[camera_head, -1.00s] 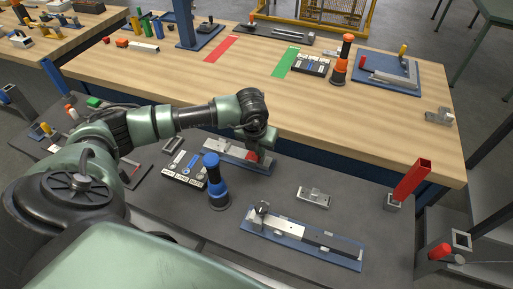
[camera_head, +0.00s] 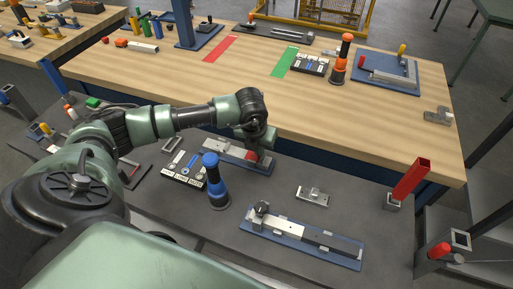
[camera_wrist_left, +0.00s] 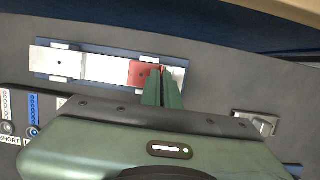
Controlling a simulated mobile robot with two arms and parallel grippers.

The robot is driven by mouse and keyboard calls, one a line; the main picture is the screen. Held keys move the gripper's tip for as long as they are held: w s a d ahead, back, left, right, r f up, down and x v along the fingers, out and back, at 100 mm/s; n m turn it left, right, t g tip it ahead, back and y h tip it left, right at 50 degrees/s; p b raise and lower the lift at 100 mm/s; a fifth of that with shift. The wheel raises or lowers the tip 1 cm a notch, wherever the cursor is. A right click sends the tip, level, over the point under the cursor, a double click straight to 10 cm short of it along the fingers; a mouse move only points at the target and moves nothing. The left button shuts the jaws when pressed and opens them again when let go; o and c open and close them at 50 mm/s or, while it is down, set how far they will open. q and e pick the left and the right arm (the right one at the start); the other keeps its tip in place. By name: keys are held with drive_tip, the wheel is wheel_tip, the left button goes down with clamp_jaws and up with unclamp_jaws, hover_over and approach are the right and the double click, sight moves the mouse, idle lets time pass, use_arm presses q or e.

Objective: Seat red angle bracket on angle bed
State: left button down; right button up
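The red angle bracket (camera_head: 250,155) is at the right part of the angle bed, a blue plate with a silver bar (camera_head: 221,148). In the left wrist view the red bracket (camera_wrist_left: 142,74) lines up with the silver bar of the bed (camera_wrist_left: 105,68). My left gripper (camera_wrist_left: 162,88) is over the bracket, its two green fingers close together with a thin red strip between them. It appears shut on the bracket's upright part. The fingers hide part of the bracket, so I cannot tell whether it touches the bed fully. My right gripper is not in view.
A blue and black cylindrical post (camera_head: 215,182) stands in front of the bed. A labelled tray (camera_head: 183,168) lies left of it. A small silver bracket (camera_head: 314,195) and another blue fixture (camera_head: 302,238) lie to the right. The wooden table (camera_head: 300,110) edge is behind.

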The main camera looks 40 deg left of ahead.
use_arm(q)
drive_tip(key=shift+r, duration=0.15)
wheel_tip(320, 180, up, 19)
drive_tip(key=b, duration=0.4)
wheel_tip(320, 180, down, 11)
drive_tip(key=p, duration=0.4)
drive_tip(key=shift+d, duration=0.2)
drive_tip(key=shift+f+b, duration=2.7)
drive_tip(key=shift+f, duration=0.3)
drive_tip(key=shift+b, duration=0.6)
drive_tip(key=shift+f+b, duration=1.05)
drive_tip(key=shift+f, duration=0.1)
